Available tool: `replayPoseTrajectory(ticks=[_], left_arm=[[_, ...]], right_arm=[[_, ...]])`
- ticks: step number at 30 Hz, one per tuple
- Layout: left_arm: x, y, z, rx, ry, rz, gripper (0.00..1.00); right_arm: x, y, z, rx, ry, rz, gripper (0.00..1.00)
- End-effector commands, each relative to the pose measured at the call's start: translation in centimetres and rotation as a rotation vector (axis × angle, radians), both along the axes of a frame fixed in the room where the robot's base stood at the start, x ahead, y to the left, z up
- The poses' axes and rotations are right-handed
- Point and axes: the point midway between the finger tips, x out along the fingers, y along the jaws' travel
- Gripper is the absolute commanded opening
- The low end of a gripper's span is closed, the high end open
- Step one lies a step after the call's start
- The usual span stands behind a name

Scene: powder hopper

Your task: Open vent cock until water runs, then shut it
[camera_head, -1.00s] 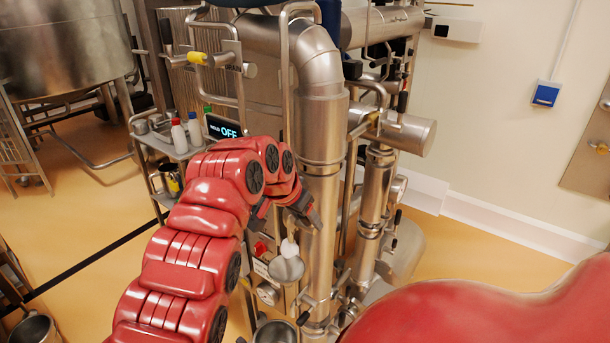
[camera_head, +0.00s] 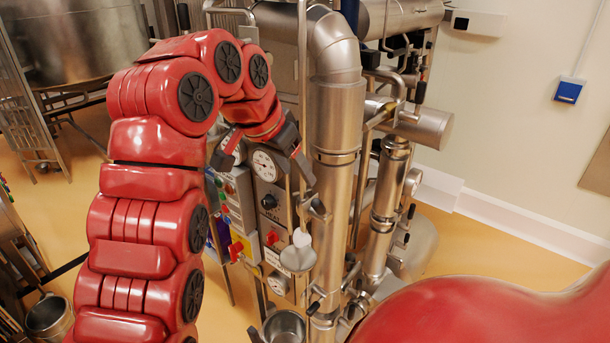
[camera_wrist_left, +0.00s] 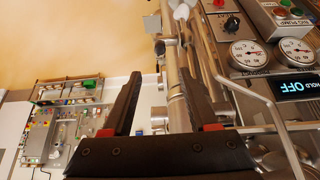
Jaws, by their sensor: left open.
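My left gripper (camera_head: 264,168) is open and empty, raised in front of the panel beside the tall steel pipe (camera_head: 337,120). In the wrist view its two fingers (camera_wrist_left: 160,80) stand apart, with the pipework beyond them. A small valve fitting (camera_head: 318,207) sits on the pipe, below and right of the gripper. Below it, a white piece (camera_head: 302,238) stands over a small steel cup (camera_head: 298,259). Another dark-tipped handle (camera_head: 312,308) is lower on the pipe. I cannot tell for sure which fitting is the vent cock. No running water shows. My right gripper is out of view.
A steel pot (camera_head: 284,328) is below. A thin vertical rail (camera_head: 302,90) stands close to the gripper.

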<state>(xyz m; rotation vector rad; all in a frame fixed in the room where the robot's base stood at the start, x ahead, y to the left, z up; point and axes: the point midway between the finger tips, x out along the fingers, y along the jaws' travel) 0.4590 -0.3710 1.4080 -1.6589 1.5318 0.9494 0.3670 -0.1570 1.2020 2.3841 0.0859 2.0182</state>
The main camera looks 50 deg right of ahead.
Motion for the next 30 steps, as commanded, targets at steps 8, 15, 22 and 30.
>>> replayPoseTrajectory(ticks=[8,15,22,30], left_arm=[[0.01,1.02,1.60,0.003,0.001,0.002,0.59],[-0.09,1.01,1.54,0.003,0.002,0.000,0.59],[-0.08,1.00,1.54,0.002,0.002,0.000,0.59],[-0.08,1.00,1.54,0.003,0.002,0.000,0.59]], right_arm=[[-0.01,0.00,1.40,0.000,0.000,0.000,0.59],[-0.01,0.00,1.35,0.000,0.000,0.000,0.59],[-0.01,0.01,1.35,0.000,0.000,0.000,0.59],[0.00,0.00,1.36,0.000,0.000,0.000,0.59]])
